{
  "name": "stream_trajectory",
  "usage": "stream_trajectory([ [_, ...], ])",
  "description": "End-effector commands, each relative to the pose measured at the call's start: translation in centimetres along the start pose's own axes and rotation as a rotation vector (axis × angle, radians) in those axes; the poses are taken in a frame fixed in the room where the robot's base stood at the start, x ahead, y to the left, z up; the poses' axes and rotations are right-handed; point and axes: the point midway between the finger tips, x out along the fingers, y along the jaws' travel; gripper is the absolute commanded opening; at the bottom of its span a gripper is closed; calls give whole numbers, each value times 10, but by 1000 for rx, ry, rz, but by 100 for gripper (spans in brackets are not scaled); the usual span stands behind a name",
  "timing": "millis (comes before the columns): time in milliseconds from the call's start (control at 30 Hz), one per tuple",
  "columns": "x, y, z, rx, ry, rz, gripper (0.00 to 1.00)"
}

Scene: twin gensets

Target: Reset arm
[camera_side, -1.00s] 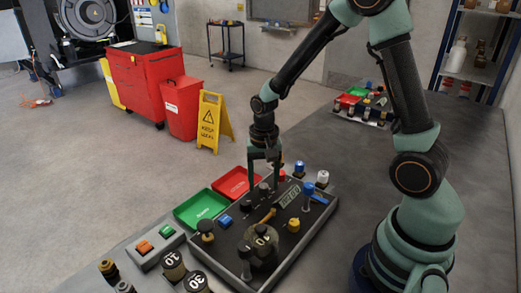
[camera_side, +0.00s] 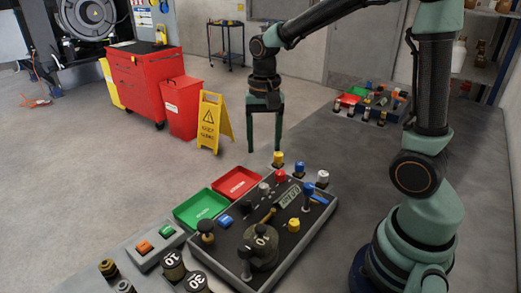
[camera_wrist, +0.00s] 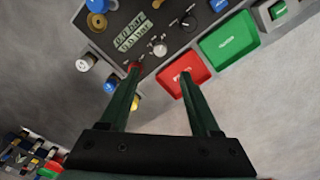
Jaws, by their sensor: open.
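My gripper (camera_side: 264,147) hangs in the air with its two dark green fingers apart and nothing between them. It is above and beyond the far end of the dark control panel (camera_side: 262,274). In the wrist view my gripper (camera_wrist: 159,72) also shows open and empty, with the panel below and ahead. The panel carries several knobs, a display (camera_wrist: 131,32), a large dark round weight or knob (camera_side: 262,247) and a blue-topped post (camera_side: 308,195). A red tray (camera_side: 237,183) and a green tray (camera_side: 201,208) lie along its left side.
A grey box with orange and green buttons (camera_side: 155,246) and weights marked 10 (camera_side: 172,266) and 30 (camera_side: 197,284) are at the front. A second panel (camera_side: 372,105) stands at the back right. Grey table surface between the panels is largely clear.

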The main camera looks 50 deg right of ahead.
Motion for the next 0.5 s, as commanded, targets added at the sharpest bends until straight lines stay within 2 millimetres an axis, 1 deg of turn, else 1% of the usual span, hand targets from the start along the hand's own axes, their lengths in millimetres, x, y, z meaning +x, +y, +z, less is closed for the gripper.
stream_trajectory([
  [167, 0, 0, 0, -2, 1, -1, 63],
  [267, -5, 0, 3, -26, 15, -13, 63],
  [367, -17, 2, 9, -96, 52, -42, 63],
  [500, -40, 9, 25, -256, 139, -98, 63],
])
